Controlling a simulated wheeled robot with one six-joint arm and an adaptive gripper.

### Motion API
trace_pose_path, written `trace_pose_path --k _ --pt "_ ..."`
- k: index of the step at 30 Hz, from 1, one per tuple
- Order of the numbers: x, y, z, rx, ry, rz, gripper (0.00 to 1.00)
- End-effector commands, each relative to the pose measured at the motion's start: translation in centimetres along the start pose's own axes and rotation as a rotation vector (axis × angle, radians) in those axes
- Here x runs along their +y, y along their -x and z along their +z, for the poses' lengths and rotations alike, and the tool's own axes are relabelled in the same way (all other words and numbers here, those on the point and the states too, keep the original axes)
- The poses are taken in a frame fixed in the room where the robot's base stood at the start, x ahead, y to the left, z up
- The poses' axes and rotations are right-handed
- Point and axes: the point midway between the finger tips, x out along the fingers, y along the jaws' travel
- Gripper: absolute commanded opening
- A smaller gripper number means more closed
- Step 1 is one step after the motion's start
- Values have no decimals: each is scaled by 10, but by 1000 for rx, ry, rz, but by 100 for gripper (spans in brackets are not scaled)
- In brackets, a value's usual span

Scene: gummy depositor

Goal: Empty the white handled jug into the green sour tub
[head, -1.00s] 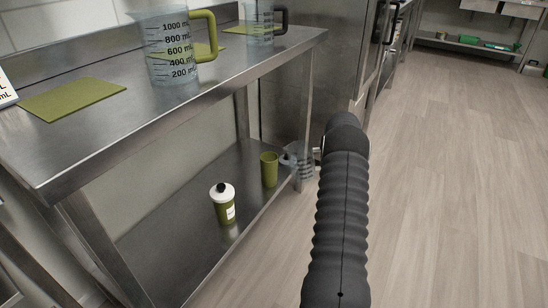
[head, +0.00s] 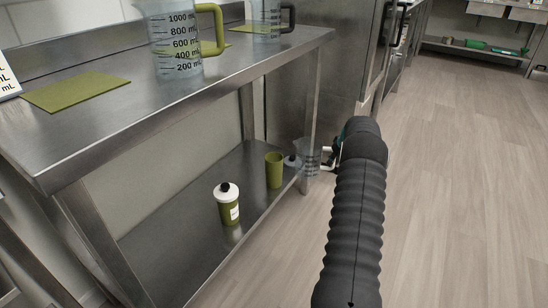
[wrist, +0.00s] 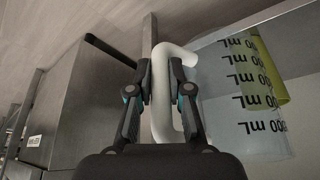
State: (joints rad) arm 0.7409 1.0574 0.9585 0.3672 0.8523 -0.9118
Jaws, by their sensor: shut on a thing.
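The clear jug (head: 309,157) with the white handle (head: 328,158) is at the right end of the lower shelf, partly hidden by my arm. My gripper (wrist: 161,66) is shut on its white handle (wrist: 158,100) in the wrist view. The jug body (wrist: 245,95), with black mL marks, shows to the right of the fingers. An open olive-green tub (head: 274,171) stands upright on the lower shelf, just left of the jug. I cannot read a label on it. An olive-green shape shows behind the jug in the wrist view. The jug's contents cannot be made out.
On the worktop (head: 130,120) are a jug with an olive handle (head: 178,50), a jug with a black handle (head: 266,22) and an olive mat (head: 77,93). The floor at right is clear.

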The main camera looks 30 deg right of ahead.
Motion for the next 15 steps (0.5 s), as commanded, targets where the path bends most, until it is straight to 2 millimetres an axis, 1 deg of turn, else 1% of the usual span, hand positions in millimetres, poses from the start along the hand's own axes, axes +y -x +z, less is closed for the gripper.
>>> trace_pose_path --k 1,3,7,10,15 --pt "0 8 -4 2 0 1 0" --pt "0 13 -6 1 0 1 0" --pt "0 16 -6 0 -1 1 0" --pt "-1 17 0 0 -1 1 0" --pt "-6 23 16 1 -1 2 0"
